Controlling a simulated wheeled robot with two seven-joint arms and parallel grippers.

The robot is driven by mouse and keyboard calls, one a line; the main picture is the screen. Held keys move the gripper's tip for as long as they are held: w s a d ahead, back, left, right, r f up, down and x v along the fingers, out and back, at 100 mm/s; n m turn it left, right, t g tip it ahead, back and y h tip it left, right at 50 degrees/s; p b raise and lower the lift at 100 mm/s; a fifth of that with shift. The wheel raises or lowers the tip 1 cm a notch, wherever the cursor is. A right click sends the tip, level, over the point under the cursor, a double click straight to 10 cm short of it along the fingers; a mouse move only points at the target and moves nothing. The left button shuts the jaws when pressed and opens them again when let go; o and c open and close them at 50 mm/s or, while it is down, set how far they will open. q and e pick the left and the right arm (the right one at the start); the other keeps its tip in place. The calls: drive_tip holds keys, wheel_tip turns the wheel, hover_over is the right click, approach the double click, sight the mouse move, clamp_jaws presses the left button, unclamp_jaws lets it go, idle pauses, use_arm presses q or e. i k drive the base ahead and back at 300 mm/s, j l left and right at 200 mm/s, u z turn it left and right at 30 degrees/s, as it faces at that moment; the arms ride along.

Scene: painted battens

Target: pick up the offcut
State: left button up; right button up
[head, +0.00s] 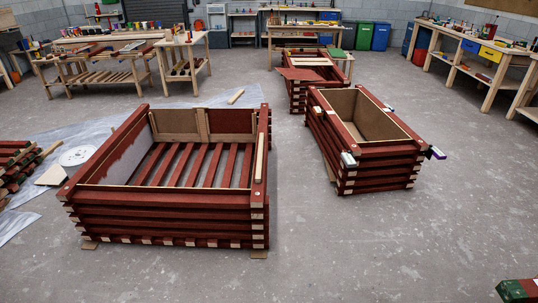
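A short pale piece of wood, which looks like an offcut (236,96), lies on the plastic sheet on the floor behind the large red batten box. Another pale flat piece (51,175) lies on the sheet at the left, beside a stack of red battens. A narrow pale strip (260,158) lies along the right rim of the large box. I cannot tell which of these is the offcut. Neither of my grippers is in view.
The large red box (165,221) stands at centre left. A smaller red box (375,168) stands right of it, another (300,92) behind. Stacked battens (14,165) and a white disc (77,155) lie left. Workbenches (105,70) line the back. Floor at front right is mostly clear.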

sight(259, 163)
drive_tip(key=i+j, duration=0.2)
drive_tip(key=i, duration=0.2)
drive_tip(key=i+j, duration=0.25)
drive_tip(key=i, duration=0.2)
